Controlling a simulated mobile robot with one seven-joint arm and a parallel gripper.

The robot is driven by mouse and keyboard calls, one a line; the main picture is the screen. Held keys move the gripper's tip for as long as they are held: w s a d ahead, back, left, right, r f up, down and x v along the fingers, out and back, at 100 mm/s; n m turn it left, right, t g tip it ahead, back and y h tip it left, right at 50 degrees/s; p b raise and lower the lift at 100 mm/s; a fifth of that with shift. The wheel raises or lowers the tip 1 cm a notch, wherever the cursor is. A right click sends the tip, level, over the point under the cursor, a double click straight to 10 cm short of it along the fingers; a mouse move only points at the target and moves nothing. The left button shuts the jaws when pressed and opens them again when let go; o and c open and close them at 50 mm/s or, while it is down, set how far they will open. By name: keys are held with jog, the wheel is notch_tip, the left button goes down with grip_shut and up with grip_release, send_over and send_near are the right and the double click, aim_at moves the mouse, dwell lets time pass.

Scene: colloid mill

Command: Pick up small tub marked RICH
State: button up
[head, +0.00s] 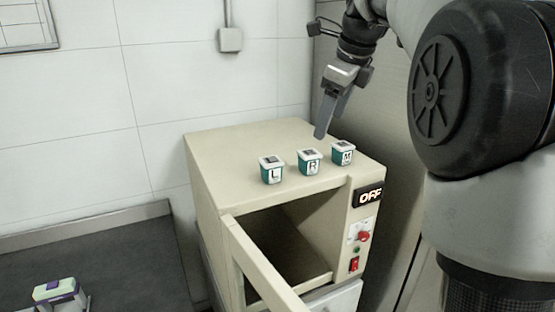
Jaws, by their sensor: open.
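Three small green-and-white tubs stand in a row on top of a cream cabinet (225,150).
The cabinet's door (256,268) hangs open at the front, showing an empty-looking cavity. An OFF display (369,197) and a red knob (364,237) are on its right front. The cabinet top left of the tubs is clear.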

jog(key=w+f+m, duration=0.1)
jog(key=w+m, duration=0.5)
jog(key=w, duration=0.1)
jog(key=m+b, duration=0.1)
send_near(311, 154)
jog(key=x, duration=0.3)
jog(key=w+x, duration=0.1)
jog(key=x, duration=0.3)
jog(key=shift+d, duration=0.1)
jog(key=x, duration=0.2)
jog(key=s+x, duration=0.1)
jog(key=x, duration=0.1)
jog(key=shift+w+f+b, duration=0.1)
jog(key=shift+f+b, duration=0.2)
jog(key=shift+f, duration=0.05)
jog(key=shift+w+f, duration=0.25)
jog(key=shift+f, duration=0.25)
jog(key=c, duration=1.3)
